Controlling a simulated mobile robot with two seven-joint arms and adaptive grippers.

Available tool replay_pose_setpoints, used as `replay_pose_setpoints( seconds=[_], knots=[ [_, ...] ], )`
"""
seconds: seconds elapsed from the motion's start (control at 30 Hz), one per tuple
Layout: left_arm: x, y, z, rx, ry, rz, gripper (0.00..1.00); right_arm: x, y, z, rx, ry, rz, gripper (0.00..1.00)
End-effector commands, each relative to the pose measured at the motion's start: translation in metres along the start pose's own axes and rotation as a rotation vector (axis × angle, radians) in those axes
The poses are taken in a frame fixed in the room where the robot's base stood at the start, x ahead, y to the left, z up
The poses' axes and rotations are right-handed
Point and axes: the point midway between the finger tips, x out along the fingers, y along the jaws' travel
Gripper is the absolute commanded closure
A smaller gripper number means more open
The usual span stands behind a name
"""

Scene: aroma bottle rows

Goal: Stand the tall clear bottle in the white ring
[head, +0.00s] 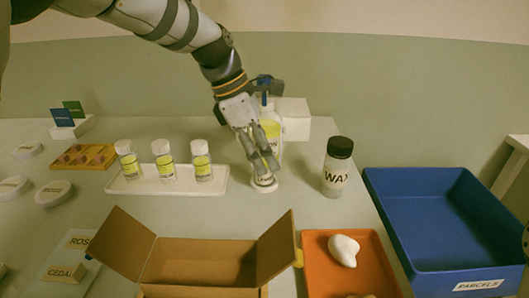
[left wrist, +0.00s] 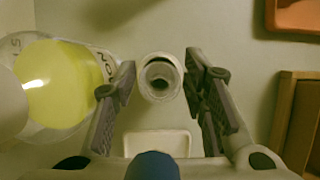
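The white ring (head: 264,184) sits on the table under my left gripper (head: 266,168). In the left wrist view the white ring (left wrist: 142,80) lies between the two fingertips of my left gripper (left wrist: 160,65), with a small gap at each side. A narrow round shape with a dark centre shows inside the ring; I cannot tell whether it is the tall clear bottle. The fingers stand apart, pointing down. A bigger bottle (head: 271,130) with a yellow label and a blue top stands just behind the gripper; its yellow body (left wrist: 60,85) also shows in the left wrist view.
A white tray (head: 135,187) with three small yellow-labelled bottles stands left of the ring. A black-capped WAX jar (head: 336,168) stands to the right. An open cardboard box (head: 200,262), an orange tray (head: 318,282) and a blue PARCELS bin (head: 440,215) fill the front and right.

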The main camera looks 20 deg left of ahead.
Motion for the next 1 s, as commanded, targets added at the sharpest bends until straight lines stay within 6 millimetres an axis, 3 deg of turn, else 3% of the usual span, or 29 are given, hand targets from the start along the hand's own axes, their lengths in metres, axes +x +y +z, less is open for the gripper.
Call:
replay_pose_setpoints(
  seconds=[0.3, 0.5, 1.0],
  knots=[
    [-0.078, 0.001, 0.001, 0.002, -0.002, 0.007, 0.61, -0.004, 0.000, -0.003, 0.000, 0.013, -0.001, 0.54],
    [-0.113, 0.001, 0.000, 0.000, -0.001, 0.001, 0.61, -0.003, 0.000, -0.002, 0.000, 0.011, 0.000, 0.54],
    [-0.120, 0.000, 0.000, 0.000, -0.001, -0.001, 0.61, -0.003, 0.000, -0.002, 0.000, 0.011, 0.000, 0.54]
  ],
)
